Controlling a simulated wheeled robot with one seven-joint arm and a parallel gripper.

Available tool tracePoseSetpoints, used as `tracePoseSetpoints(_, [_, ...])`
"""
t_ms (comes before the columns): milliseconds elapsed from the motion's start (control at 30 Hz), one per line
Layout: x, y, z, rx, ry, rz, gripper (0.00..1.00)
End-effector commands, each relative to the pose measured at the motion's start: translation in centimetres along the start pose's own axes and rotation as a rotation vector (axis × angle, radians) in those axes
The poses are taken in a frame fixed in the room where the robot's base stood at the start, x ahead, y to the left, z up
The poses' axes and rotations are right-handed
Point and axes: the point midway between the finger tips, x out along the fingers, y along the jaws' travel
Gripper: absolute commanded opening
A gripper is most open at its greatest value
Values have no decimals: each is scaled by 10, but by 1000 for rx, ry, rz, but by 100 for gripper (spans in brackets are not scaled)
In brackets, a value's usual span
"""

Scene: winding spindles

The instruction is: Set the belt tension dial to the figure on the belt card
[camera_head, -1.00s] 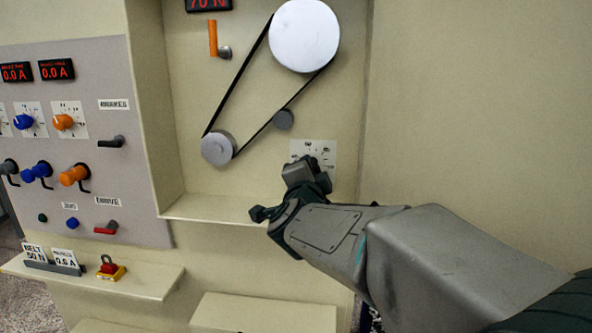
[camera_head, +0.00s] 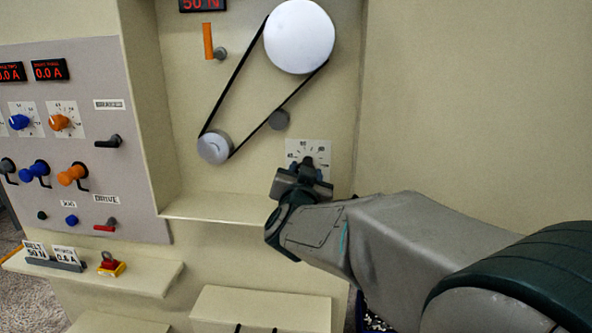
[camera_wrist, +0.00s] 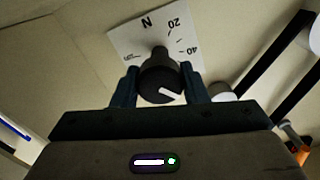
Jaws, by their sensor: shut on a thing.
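The belt tension dial is a dark knob (camera_wrist: 160,82) with a white pointer line, on a white scale plate (camera_head: 318,148). In the wrist view the plate shows N, 20 and 40, and the pointer aims toward the lower right. My gripper (camera_head: 303,168) is shut on the knob, one finger on each side, and hides most of it in the head view. The belt card (camera_head: 34,250) reads BELT 50 N. The red display (camera_head: 202,4) at the top reads 50 N.
A black belt (camera_head: 233,82) runs around a large white pulley (camera_head: 299,37) and a small grey one (camera_head: 214,147). A second card (camera_head: 65,254) stands beside the belt card. A red button on a yellow base (camera_head: 110,265) sits on the shelf. Knobs and levers fill the left panel (camera_head: 84,92).

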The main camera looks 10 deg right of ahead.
Motion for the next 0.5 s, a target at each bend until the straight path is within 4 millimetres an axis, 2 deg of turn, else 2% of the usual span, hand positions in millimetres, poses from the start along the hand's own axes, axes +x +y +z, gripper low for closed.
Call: tracePoseSetpoints(500, [0, 0, 1, -99, -1, -1, 17])
